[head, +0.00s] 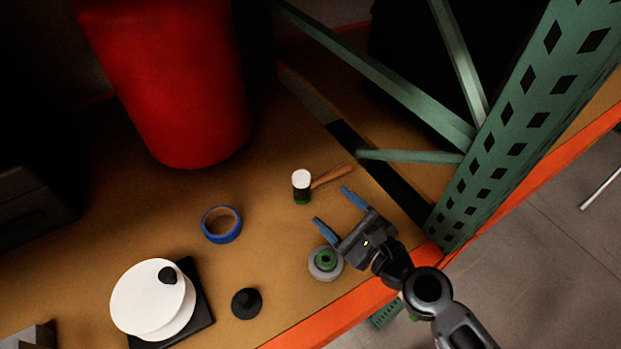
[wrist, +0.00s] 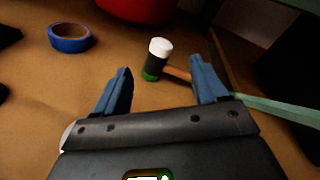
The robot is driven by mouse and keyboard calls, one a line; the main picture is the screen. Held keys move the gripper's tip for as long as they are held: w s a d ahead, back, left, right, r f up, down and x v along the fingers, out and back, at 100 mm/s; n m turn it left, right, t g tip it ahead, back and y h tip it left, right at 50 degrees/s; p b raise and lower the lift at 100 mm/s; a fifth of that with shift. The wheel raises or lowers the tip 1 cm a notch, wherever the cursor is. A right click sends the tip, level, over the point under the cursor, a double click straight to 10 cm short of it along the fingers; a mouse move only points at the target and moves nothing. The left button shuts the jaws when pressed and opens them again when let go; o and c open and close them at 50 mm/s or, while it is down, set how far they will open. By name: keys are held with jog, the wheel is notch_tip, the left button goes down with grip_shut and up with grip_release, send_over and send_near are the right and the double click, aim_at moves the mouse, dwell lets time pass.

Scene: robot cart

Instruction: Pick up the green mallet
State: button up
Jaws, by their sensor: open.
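The green mallet (head: 302,187) stands on its head on the brown shelf, with a white top face, a black middle and a green lower end. Its wooden handle (head: 333,176) points to the upper right in the head view. In the wrist view the mallet (wrist: 155,62) is ahead of the fingertips and between their lines, with part of the handle hidden behind the right finger. My gripper (head: 333,207) is open and empty, close to the mallet on its lower right side in the head view. Both blue fingers of my gripper (wrist: 162,75) show in the wrist view.
A blue tape roll (head: 222,225) lies left of the mallet. A grey-green round object (head: 325,263) sits close beside my gripper. A green rack post (head: 530,125) and brace (head: 410,156) stand at the right. A red container (head: 175,80) stands behind.

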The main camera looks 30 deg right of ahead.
jog(key=w+r+m+t, duration=0.1)
jog(key=w+r+m, duration=0.35)
jog(key=w, duration=0.25)
jog(key=y+b, duration=0.1)
jog(key=b, duration=0.4)
send_near(296, 177)
jog(key=shift+m, duration=0.45)
jog(key=w+f, duration=0.1)
jog(key=w, duration=0.1)
jog(key=w+f, duration=0.1)
jog(key=w, duration=0.1)
jog(key=shift+d+f, duration=0.2)
jog(key=shift+f, duration=0.15)
jog(key=shift+w+r+p, duration=0.3)
jog(key=shift+w+p, duration=0.05)
jog(key=shift+w, duration=0.1)
jog(key=shift+w+a+f+p, duration=0.15)
jog(key=shift+w+a, duration=0.15)
jog(key=shift+w, duration=1.3)
jog(key=shift+w+a+r+p, duration=0.15)
jog(key=shift+w+a, duration=0.15)
jog(key=shift+w, duration=1.35)
jog(key=shift+f, duration=0.1)
jog(key=shift+c, duration=0.2)
